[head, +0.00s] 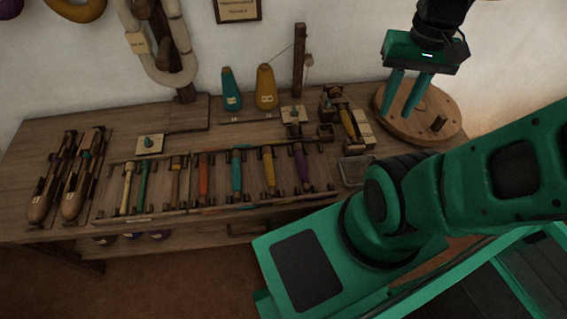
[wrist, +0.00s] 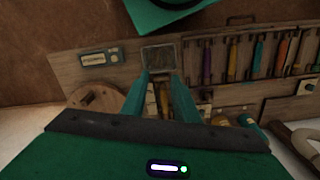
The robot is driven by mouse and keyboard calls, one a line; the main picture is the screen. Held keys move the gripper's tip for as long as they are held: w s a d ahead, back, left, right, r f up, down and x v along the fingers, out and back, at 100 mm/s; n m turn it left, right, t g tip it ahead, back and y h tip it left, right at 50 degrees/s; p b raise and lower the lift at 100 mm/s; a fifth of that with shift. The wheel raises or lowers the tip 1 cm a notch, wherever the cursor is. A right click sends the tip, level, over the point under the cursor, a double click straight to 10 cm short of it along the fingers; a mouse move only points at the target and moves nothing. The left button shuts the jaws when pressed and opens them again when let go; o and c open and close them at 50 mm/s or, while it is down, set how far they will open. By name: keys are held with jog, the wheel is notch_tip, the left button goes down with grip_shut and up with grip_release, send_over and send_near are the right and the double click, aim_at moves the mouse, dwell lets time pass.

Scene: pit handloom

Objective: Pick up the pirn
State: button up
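Several pirns lie side by side in a wooden rack (head: 222,208) on the bench: pale, green, tan, orange, teal (head: 236,172), yellow (head: 268,170) and purple (head: 301,164). Another yellow pirn (head: 348,124) lies in a small wooden device right of the rack. Which one the task means cannot be told. My gripper (head: 397,112) is open and empty, above the round wooden board at the bench's right end. In the wrist view its fingers (wrist: 161,80) stand apart, with a yellow pirn (wrist: 164,98) showing between them, farther off.
Two shuttles (head: 78,183) lie at the left. Teal and yellow cones (head: 265,88) and a wooden post (head: 299,60) stand at the back. The round board (head: 440,107) carries a short peg. A grey tray (head: 355,170) sits at the front right, beside my arm.

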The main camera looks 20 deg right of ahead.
jog(key=shift+o, duration=0.5)
jog(key=n+y, duration=0.2)
jog(key=n, duration=0.1)
send_over(348, 118)
jog(key=s+d, duration=0.1)
jog(key=shift+t, duration=0.4)
notch_tip(348, 118, down, 21)
jog(key=shift+f, duration=0.2)
jog(key=shift+w+a+f, duration=0.15)
jog(key=shift+a+f, duration=0.05)
jog(key=shift+f, duration=0.6)
jog(key=shift+w+a+f, duration=0.1)
jog(key=shift+a+f, duration=0.05)
jog(key=shift+f, duration=0.7)
jog(key=shift+w+a+f, duration=0.15)
jog(key=shift+a+f, duration=0.05)
jog(key=shift+f, duration=0.6)
jog(key=shift+c, duration=0.3)
grip_shut()
